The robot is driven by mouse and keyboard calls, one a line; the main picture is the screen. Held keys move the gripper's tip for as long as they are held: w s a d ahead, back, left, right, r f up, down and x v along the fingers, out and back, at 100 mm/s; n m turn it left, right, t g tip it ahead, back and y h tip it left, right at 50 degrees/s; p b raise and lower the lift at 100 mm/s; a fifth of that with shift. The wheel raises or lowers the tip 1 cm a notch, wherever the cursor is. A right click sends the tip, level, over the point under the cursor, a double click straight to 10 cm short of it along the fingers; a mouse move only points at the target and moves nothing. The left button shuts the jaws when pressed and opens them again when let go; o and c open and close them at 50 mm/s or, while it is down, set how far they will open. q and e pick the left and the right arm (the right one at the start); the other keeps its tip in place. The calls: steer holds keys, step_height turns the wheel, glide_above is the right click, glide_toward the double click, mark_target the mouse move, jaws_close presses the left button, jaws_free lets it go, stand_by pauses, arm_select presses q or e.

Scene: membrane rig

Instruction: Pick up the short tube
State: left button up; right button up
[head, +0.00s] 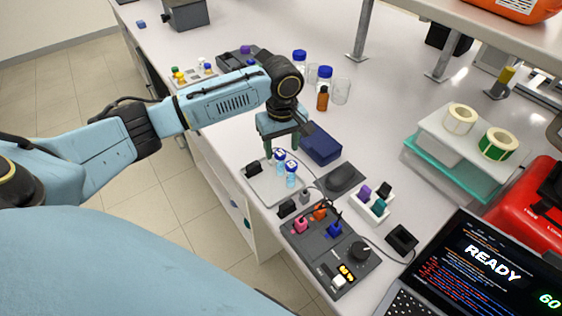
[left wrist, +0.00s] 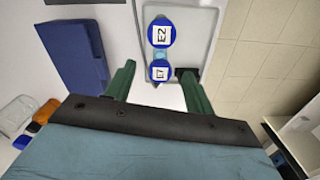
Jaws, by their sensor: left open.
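Two blue-capped tubes stand upright side by side on a pale grey tray (head: 262,186). In the left wrist view the cap marked E2 (left wrist: 162,30) looks larger, and the other cap (left wrist: 160,71) looks smaller, so the latter seems to top the short tube. In the head view the short tube appears to be the rear one (head: 279,160), with the taller tube (head: 291,176) in front. My left gripper (head: 283,147) is open, pointing down above the tray's rear. In the left wrist view the smaller cap shows between its green fingertips. My right gripper is not in view.
A dark blue box (head: 322,145) stands just right of the left gripper. A control panel (head: 318,262) with coloured plugs is in front of the tray. A dark mouse-like object (head: 341,177) and white rack (head: 370,206) are to the right. Bottles (head: 322,97) stand behind.

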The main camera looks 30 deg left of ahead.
mark_target(281, 153)
arm_select(q)
step_height(281, 153, down, 3)
steer(key=shift+a+f, duration=0.15)
steer(key=shift+f, duration=0.05)
step_height(281, 153, down, 3)
steer(key=shift+a+r, duration=0.15)
steer(key=shift+r, duration=0.05)
steer(key=shift+f, duration=0.45)
steer(key=c, duration=1)
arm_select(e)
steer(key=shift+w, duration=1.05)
